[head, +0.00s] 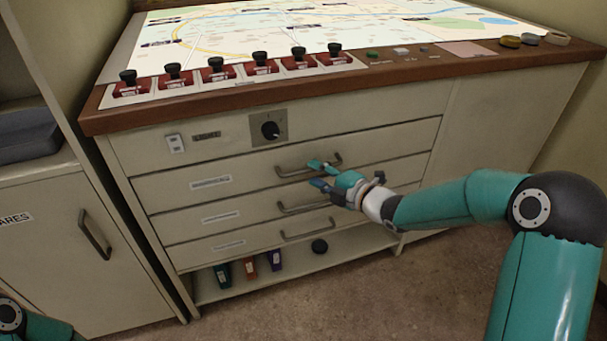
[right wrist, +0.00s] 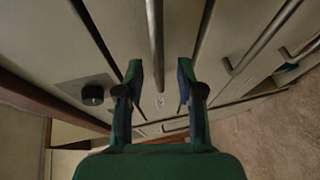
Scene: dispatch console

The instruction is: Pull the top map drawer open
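The top map drawer (head: 212,182) is closed, flush with the cream console front, with a pale label and a grey bar handle (head: 290,172). My right gripper (head: 319,174) is at the right part of this handle, its fingers spread above and below it. In the right wrist view the handle (right wrist: 154,40) runs between the two open fingers (right wrist: 160,80); I cannot tell whether either touches it. My left gripper is out of view; only part of my left arm shows at the lower left.
Two more drawer handles (head: 303,207) (head: 308,229) sit below. A black knob (head: 270,130) is above the top drawer, also in the wrist view (right wrist: 92,94). Binders (head: 249,268) stand on the low shelf. A cabinet (head: 60,250) stands left; floor in front is clear.

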